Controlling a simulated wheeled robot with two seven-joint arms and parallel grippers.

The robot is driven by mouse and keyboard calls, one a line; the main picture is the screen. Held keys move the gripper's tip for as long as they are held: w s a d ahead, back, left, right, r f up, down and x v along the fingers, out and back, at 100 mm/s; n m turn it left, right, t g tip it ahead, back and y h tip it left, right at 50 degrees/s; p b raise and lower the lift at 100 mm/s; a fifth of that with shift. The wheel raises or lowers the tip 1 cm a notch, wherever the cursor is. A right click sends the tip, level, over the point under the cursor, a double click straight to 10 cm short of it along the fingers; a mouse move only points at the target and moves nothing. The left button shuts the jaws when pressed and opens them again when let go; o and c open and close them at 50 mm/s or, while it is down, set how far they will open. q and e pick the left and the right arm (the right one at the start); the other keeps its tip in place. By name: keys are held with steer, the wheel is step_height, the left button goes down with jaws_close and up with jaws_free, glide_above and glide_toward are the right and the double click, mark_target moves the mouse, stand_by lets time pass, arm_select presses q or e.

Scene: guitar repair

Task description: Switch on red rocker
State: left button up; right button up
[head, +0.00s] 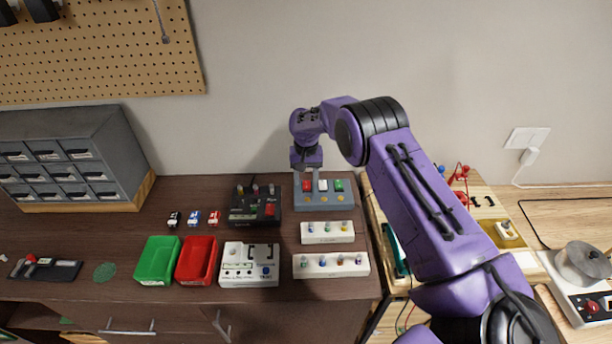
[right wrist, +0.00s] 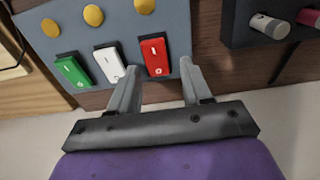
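The red rocker (head: 307,186) is at the left end of a row of three on a grey-blue switch box (head: 325,205), beside a white rocker (head: 322,185) and a green rocker (head: 339,184). In the right wrist view the red rocker (right wrist: 154,57) has white marks on its face; which side is pressed in I cannot tell. My right gripper (head: 307,172) is above the box's back edge, over the red rocker. In the right wrist view its two fingers (right wrist: 160,68) are apart and empty, one to each side of the red rocker. Contact is unclear. My left gripper is out of view.
A black box (head: 243,214) with knobs and a red switch stands just left of the switch box. White knob panels (head: 329,240) lie in front. A green bin (head: 157,262) and a red bin (head: 195,264) are further left. The wall is close behind.

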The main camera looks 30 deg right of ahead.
steer(key=shift+s+r, duration=0.1)
steer(key=shift+s, duration=0.1)
steer(key=c, duration=0.5)
steer(key=shift+d, duration=0.1)
jaws_close()
steer(key=shift+r, duration=0.1)
steer(key=shift+s+a+r+t+h+p, duration=0.1)
steer(key=shift+a+r+t+h+p, duration=0.15)
steer(key=shift+t+p, duration=0.3)
steer(key=shift+s+f+t+h, duration=0.15)
steer(key=shift+t+h, duration=0.5)
steer(key=shift+t, duration=0.2)
steer(key=o, duration=0.7)
jaws_free()
steer(key=shift+f, duration=0.1)
